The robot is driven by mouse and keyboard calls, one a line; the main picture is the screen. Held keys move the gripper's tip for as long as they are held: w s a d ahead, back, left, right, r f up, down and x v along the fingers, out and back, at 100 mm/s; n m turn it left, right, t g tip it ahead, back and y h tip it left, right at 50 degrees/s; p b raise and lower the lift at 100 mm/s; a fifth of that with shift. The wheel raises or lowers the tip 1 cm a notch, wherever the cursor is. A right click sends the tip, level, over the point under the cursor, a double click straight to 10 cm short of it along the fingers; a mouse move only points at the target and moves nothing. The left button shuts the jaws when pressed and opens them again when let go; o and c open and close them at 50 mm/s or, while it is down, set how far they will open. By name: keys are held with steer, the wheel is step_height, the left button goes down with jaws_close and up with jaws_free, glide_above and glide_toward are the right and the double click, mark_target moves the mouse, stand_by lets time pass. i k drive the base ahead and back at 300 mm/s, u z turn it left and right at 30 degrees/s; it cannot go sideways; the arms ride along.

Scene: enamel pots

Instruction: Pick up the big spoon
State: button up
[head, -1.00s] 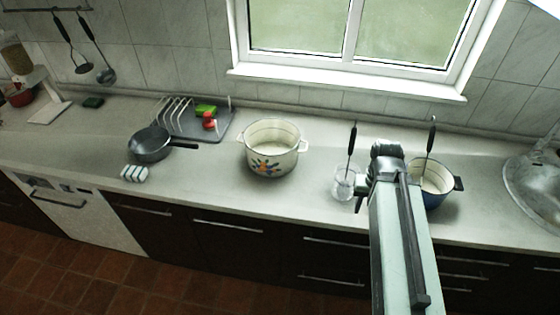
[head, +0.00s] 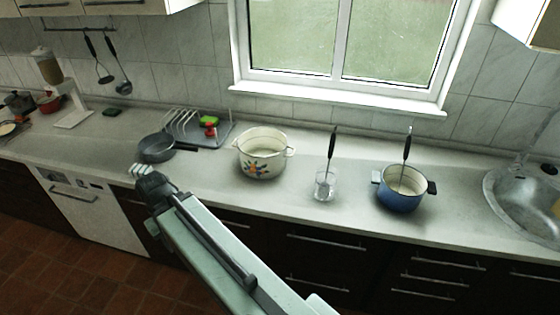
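One black-handled utensil (head: 333,146) stands upright in a clear glass (head: 325,186) on the counter. Another black-handled utensil (head: 407,146) stands in the blue pot (head: 400,201) to the right. Their lower ends are hard to make out, so I cannot tell which is the big spoon. Two more utensils, a skimmer (head: 103,72) and a ladle (head: 122,82), hang from a wall rail at the upper left. My gripper (head: 148,178) is near the counter's front edge, below the dark pan and well left of the glass and blue pot. Its fingers are too small and hidden to read.
A white flowered pot (head: 262,158) stands mid-counter. A sink (head: 528,200) is at the right. Counter between glass and blue pot is clear.

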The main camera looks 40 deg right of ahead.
mark_target(334, 135)
steer(key=u, duration=0.35)
steer(key=i, duration=1)
steer(key=z, duration=0.1)
